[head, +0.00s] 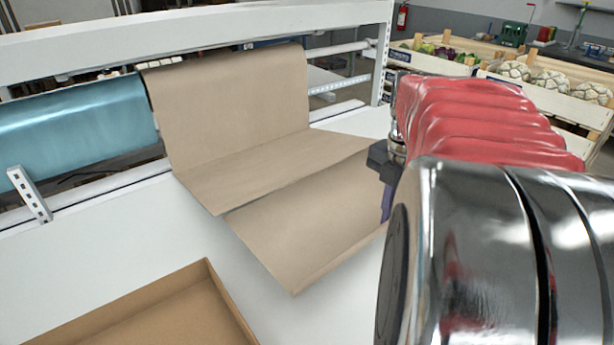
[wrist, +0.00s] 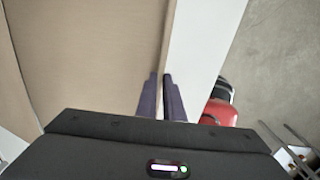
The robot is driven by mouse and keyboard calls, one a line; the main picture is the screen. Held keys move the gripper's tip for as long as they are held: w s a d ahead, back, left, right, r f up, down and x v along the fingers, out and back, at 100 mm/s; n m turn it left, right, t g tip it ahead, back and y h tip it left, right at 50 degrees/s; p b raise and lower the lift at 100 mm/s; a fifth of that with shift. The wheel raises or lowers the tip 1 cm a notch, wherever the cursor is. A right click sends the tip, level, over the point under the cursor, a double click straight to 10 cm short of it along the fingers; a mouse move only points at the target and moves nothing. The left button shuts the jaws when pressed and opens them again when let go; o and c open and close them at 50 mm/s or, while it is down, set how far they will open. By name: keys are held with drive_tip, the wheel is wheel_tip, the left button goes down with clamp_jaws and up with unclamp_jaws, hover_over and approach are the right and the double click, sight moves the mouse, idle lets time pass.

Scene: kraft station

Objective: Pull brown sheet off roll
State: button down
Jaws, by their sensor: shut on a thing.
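The brown sheet (head: 239,102) hangs down from the roll bar at the back of the white table. It folds over itself, and a lower layer (head: 304,219) lies across the tabletop towards my arm. In the wrist view the brown sheet (wrist: 85,55) fills the left side, with its edge between my fingers. My gripper (wrist: 161,97) is shut on that edge. In the head view my gripper (head: 386,195) shows only in part, at the right end of the sheet, as my arm hides the rest. The roll's core is hidden behind the sheet.
A blue roll (head: 75,123) sits left of the brown sheet on the white rack (head: 190,37). An open cardboard box (head: 215,290) stands at the table's front left. White table surface (head: 130,240) is clear between them. Vegetable crates (head: 550,98) stand behind at right.

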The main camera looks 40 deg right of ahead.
drive_tip(key=shift+s, duration=1.1)
drive_tip(key=shift+s+r, duration=0.1)
drive_tip(key=shift+s+d+r, duration=0.1)
drive_tip(key=shift+s, duration=1.1)
drive_tip(key=shift+s+r, duration=0.1)
drive_tip(key=shift+s, duration=1.1)
drive_tip(key=shift+r, duration=0.1)
drive_tip(key=shift+s+r, duration=0.35)
drive_tip(key=shift+r, duration=0.45)
drive_tip(key=shift+s+r, duration=0.3)
drive_tip(key=shift+r, duration=0.5)
drive_tip(key=shift+s+r, duration=0.35)
drive_tip(key=shift+r, duration=0.45)
